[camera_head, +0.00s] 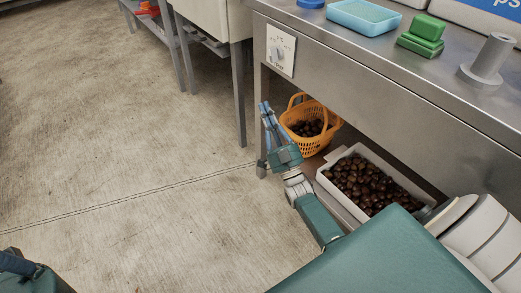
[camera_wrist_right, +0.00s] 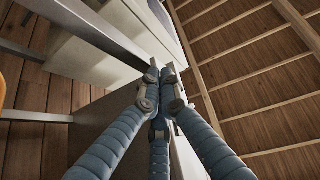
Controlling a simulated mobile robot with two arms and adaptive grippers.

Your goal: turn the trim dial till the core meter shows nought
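The trim dial (camera_head: 277,53) is a small pale knob on a white plate with printed marks, fixed to the steel counter's front at its left end. Its markings are too small to read. I cannot make out a core meter in either view. My right gripper (camera_head: 265,106) is below the dial, pointing up, clear of it and in front of the counter's left leg. In the right wrist view its blue ribbed fingers (camera_wrist_right: 161,70) come together at the tips with nothing visible between them. Part of my left gripper shows at the lower left corner, its fingertips cut off.
The steel counter (camera_head: 370,75) carries a blue tray (camera_head: 364,27), green blocks (camera_head: 423,38) and a grey post on a base (camera_head: 488,62). Beneath are an orange basket (camera_head: 312,141) and a white crate (camera_head: 345,208) of chestnuts. The floor to the left is clear.

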